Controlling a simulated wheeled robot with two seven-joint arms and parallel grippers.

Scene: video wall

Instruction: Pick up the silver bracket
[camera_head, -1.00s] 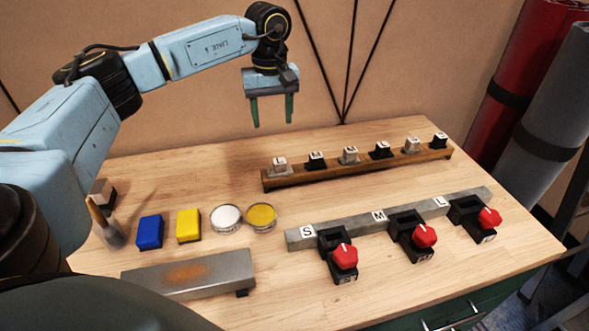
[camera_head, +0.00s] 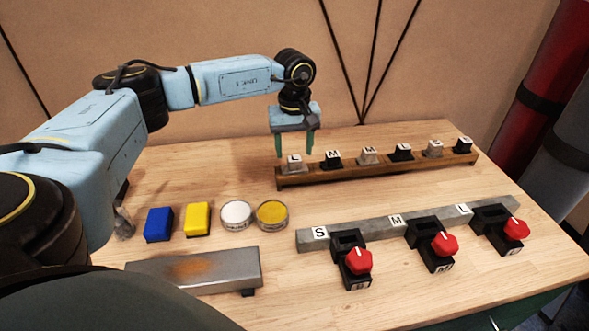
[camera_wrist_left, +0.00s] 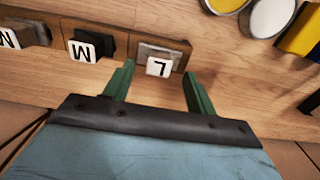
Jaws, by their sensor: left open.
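A silver bracket (camera_head: 296,169) with a white "L" label sits at the left end of the wooden rack (camera_head: 380,172). Two other silver brackets (camera_head: 368,157) (camera_head: 433,149) alternate with black ones along the rack. My left gripper (camera_head: 294,154) is open and empty, pointing down at the "L" bracket. In the left wrist view the silver "L" bracket (camera_wrist_left: 163,50) lies between the lines of the green fingers (camera_wrist_left: 159,73), its label near the fingertips. I cannot tell whether the fingers touch it. My right gripper is out of view.
A grey bar (camera_head: 350,232) labelled S, M and L carries black clamps with red knobs (camera_head: 358,261) in front. Blue (camera_head: 159,225) and yellow (camera_head: 197,219) blocks, two round tins (camera_head: 236,214) (camera_head: 272,213) and a rust-marked metal block (camera_head: 225,268) stand left. Bare wood lies between rack and bar.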

